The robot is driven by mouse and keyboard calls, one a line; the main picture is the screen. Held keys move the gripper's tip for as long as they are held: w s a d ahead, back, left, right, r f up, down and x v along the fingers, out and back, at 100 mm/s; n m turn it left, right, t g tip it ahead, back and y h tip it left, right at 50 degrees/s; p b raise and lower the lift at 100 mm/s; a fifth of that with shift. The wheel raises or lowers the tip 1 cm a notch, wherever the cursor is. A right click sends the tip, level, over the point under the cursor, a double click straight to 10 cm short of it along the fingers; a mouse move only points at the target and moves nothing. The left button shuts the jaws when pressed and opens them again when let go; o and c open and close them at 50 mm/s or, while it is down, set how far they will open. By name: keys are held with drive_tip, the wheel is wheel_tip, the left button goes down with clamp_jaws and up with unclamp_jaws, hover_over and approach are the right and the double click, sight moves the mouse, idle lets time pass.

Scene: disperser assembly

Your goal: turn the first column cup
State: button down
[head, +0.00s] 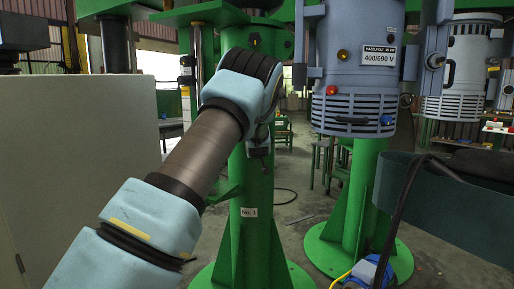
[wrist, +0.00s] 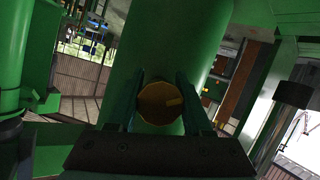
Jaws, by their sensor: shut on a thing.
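The first column (head: 250,180) is a thick green post with a white "no. 1" label, behind my arm in the head view. It also fills the middle of the wrist view (wrist: 165,45). The column cup (wrist: 160,104) is a round, dark yellow cap with a lighter mark on its face, in front of the green column. My gripper (wrist: 160,80) has one finger on each side of the cup and is shut on it. In the head view my arm hides the cup, and the fingers are hard to make out.
A second green column (head: 363,190) stands to the right, with a grey motor (head: 357,60) above it. A pale panel (head: 80,150) stands at the left. A dark green surface with a black cable (head: 400,205) is at the right. Open floor shows between the column bases.

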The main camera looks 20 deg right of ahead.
drive_tip(key=shift+f, duration=0.1)
idle(0.6)
drive_tip(key=shift+c, duration=1.6)
unclamp_jaws()
drive_tip(key=shift+p, duration=0.3)
drive_tip(key=b+v, duration=0.2)
drive_tip(key=v, duration=0.8)
drive_tip(key=shift+s, duration=0.4)
